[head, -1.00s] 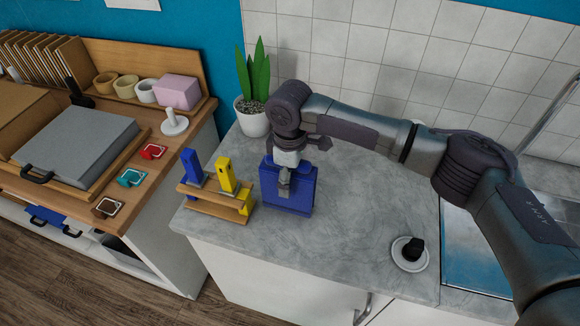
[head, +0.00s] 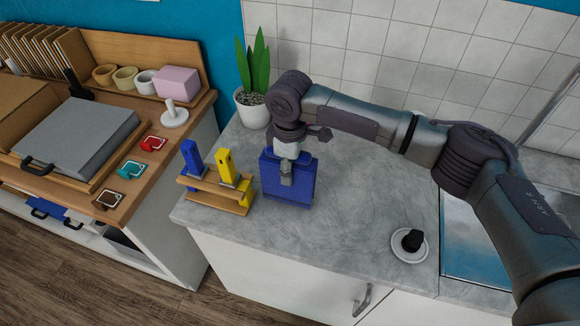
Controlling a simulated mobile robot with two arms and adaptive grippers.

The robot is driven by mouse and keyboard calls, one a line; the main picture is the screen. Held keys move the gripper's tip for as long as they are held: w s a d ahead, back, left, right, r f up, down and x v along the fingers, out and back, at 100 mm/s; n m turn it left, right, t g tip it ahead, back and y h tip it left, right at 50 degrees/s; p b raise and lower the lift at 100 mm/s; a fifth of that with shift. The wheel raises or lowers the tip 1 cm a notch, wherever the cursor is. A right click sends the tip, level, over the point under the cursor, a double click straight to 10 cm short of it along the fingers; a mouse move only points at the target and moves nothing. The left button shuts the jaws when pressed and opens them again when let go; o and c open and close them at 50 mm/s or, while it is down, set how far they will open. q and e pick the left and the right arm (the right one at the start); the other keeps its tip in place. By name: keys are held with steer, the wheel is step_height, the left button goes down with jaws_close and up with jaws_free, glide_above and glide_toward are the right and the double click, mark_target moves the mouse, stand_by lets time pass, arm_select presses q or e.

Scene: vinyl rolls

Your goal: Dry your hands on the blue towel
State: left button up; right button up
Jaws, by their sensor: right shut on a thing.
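A blue upright block-like thing (head: 303,184) stands on the grey counter, near its left end. Its flat faces do not clearly show cloth, so I cannot tell whether it is the blue towel. My right gripper (head: 286,178) points down at the front of this thing and is shut on it at the upper front part. The contact of the fingers is small and partly hidden. My left gripper is not in view.
A wooden rack (head: 216,193) with a blue and a yellow upright piece stands just left. A potted plant (head: 253,107) is behind. A white dish with a black knob (head: 410,243) sits right, near the sink. The counter between (head: 360,210) is clear.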

steer(key=o, duration=1.3)
step_height(320, 180, up, 12)
steer(key=shift+r, duration=0.1)
